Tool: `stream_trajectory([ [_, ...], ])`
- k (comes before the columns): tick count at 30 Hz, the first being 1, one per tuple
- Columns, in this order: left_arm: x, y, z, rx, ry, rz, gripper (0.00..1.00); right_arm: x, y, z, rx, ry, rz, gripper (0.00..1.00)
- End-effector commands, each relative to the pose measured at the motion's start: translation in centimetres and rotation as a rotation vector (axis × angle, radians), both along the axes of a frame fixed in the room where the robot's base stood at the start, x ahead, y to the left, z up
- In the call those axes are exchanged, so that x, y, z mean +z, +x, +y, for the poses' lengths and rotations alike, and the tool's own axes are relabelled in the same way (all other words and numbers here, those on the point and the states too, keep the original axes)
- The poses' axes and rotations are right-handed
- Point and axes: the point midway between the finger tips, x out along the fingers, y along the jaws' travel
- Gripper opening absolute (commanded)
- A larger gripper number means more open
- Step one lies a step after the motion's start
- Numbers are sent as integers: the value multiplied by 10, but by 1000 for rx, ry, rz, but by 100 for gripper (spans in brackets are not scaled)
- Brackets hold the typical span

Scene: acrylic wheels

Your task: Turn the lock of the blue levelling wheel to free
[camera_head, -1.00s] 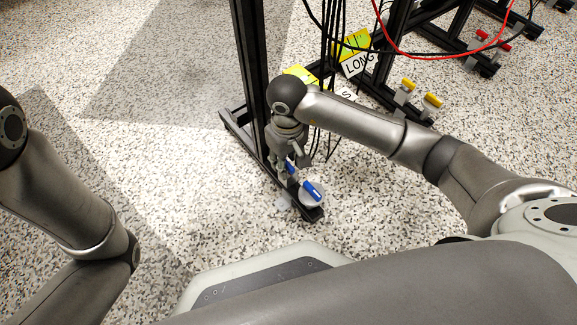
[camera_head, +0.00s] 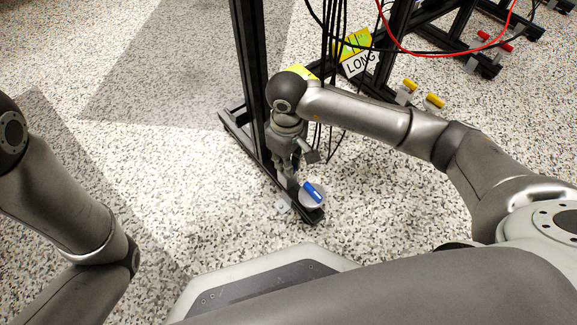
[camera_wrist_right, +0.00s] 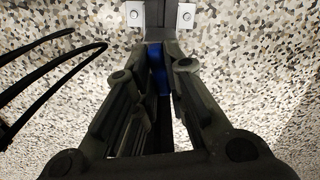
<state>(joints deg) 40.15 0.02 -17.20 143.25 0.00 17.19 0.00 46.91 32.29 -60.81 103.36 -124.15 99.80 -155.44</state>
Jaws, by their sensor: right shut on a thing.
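A blue lever (camera_head: 313,192) sits on a round pale wheel (camera_head: 321,203) near the front end of the black frame's foot. My right gripper (camera_head: 291,180) points down just behind and left of it. In the right wrist view my right gripper (camera_wrist_right: 158,58) is shut on a blue lock part (camera_wrist_right: 159,78) between its fingers. The fingers hide most of that part, and its angle cannot be told.
A black upright post (camera_head: 251,80) rises close left of my right gripper. Black cables (camera_head: 328,80) hang behind it, and a red cable (camera_head: 440,45) crosses the top right. Yellow-levered wheels (camera_head: 434,102) stand farther right. The floor at left is clear.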

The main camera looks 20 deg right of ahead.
Motion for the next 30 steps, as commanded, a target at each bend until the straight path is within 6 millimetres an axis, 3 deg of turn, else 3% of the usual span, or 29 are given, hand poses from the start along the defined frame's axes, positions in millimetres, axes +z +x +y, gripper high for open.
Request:
stream_trajectory([
  [6,-13,0,0,0,0,1,40,-2,1,0,133,-1,-2,0],
  [15,-12,0,0,0,0,1,40,0,0,0,154,-1,-1,0],
  [16,-12,0,0,0,0,1,40,0,0,0,154,-1,-1,15],
  [21,-12,0,0,0,0,1,40,0,0,0,153,0,0,37],
  [30,-12,0,0,0,0,1,40,0,0,0,153,0,0,39],
])
